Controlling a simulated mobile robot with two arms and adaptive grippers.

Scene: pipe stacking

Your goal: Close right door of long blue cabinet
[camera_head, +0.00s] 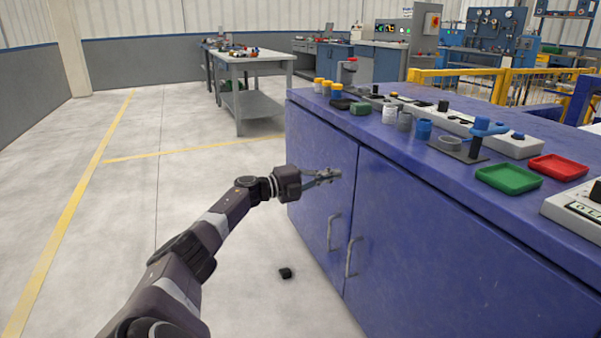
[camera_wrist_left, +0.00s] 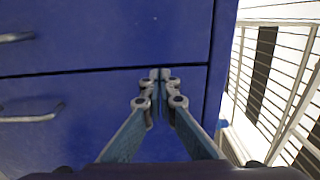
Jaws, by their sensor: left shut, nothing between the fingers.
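The long blue cabinet (camera_head: 450,245) stands at the right of the head view. Its right door (camera_head: 425,235) looks flush with the front, with a grey handle (camera_head: 352,257) by the middle seam. The left door (camera_head: 312,160) also looks shut; its handle (camera_head: 333,232) is beside the seam. My left gripper (camera_head: 332,175) is shut and empty, in front of the doors near the seam, above the handles. In the left wrist view its fingertips (camera_wrist_left: 160,77) overlap the dark seam; contact cannot be told. Both handles show at the left there. My right gripper is not in view.
The cabinet top carries jars, a green tray (camera_head: 508,179), a red tray (camera_head: 558,167) and other items. A small black object (camera_head: 286,273) lies on the floor. A grey worktable (camera_head: 250,68) stands farther back. The floor left of the cabinet is mostly clear.

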